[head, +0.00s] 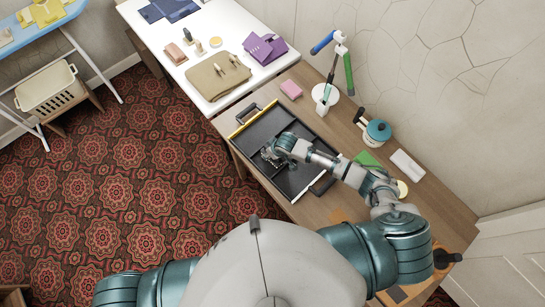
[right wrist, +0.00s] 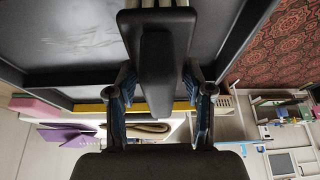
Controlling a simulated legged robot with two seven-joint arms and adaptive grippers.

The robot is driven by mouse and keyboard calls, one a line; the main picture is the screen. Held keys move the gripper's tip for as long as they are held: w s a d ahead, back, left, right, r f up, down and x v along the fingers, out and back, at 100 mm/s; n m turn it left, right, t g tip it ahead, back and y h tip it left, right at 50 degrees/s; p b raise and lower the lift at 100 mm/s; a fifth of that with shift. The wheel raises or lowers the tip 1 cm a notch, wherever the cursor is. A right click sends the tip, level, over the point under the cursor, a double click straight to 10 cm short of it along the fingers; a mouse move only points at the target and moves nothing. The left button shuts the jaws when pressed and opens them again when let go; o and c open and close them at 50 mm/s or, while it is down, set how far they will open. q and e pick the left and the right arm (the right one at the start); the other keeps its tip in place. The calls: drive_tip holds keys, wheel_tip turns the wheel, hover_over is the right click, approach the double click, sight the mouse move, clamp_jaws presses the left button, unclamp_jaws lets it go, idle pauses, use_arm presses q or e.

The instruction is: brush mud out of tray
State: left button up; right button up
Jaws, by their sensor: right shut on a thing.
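The black tray (head: 262,128) lies on the wooden table, with a handle at each end and a yellow strip along its left end. Its dark floor (right wrist: 80,40) fills the upper part of the right wrist view. The brush's bristles are hidden. My left gripper is out of view.
A pink block (head: 291,89), a white stand with coloured arms (head: 325,95), a teal pot (head: 378,131), a green sheet (head: 367,159) and a white bar (head: 407,165) lie around the tray. A white table (head: 205,55) with cloths adjoins at the back.

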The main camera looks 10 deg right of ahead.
drive_tip(key=shift+f, duration=0.45)
drive_tip(key=shift+w+d, duration=0.2)
drive_tip(key=shift+d, duration=0.15)
drive_tip(key=shift+w+d, duration=0.2)
drive_tip(key=shift+d, duration=0.25)
drive_tip(key=shift+w+d, duration=0.4)
drive_tip(key=shift+d, duration=0.25)
drive_tip(key=shift+w+d, duration=0.35)
drive_tip(key=shift+d, duration=0.3)
drive_tip(key=shift+w+d, duration=0.4)
drive_tip(key=shift+d, duration=0.25)
drive_tip(key=shift+w+d+b, duration=0.15)
drive_tip(key=shift+w+d, duration=0.3)
drive_tip(key=shift+d, duration=0.25)
drive_tip(key=shift+w+d+b, duration=0.2)
drive_tip(key=shift+w+d, duration=0.2)
drive_tip(key=shift+d, duration=0.35)
drive_tip(key=shift+w+d+b, duration=0.15)
drive_tip(key=shift+w+d, duration=0.3)
drive_tip(key=shift+d, duration=0.25)
